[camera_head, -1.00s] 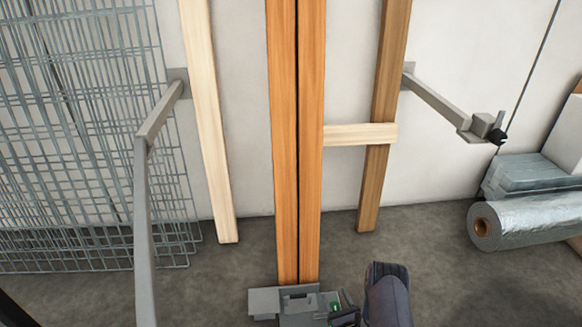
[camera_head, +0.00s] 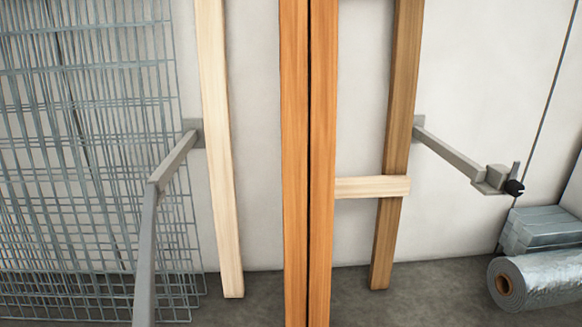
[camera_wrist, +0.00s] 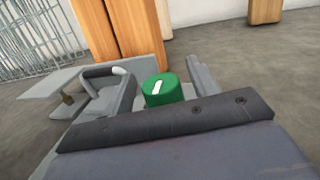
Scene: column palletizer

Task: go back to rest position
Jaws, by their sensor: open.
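In the wrist view my gripper (camera_wrist: 160,80) is open, with its dark purple body filling the bottom of the picture. A green round cap (camera_wrist: 164,90) with a white mark shows between the grey finger parts. I cannot tell whether anything touches it. A grey metal fixture (camera_wrist: 62,82) lies to the left, close to the foot of the orange wooden posts (camera_wrist: 132,28). In the head view these posts (camera_head: 308,150) stand upright in the middle. My gripper is out of the head view.
In the head view, wire mesh panels (camera_head: 88,130) lean at the left and pale planks (camera_head: 218,150) lean on the wall. A grey bracket (camera_head: 455,158) juts from the right side. A roll of wrap (camera_head: 540,280) lies at lower right. Grey floor (camera_head: 255,295) shows between.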

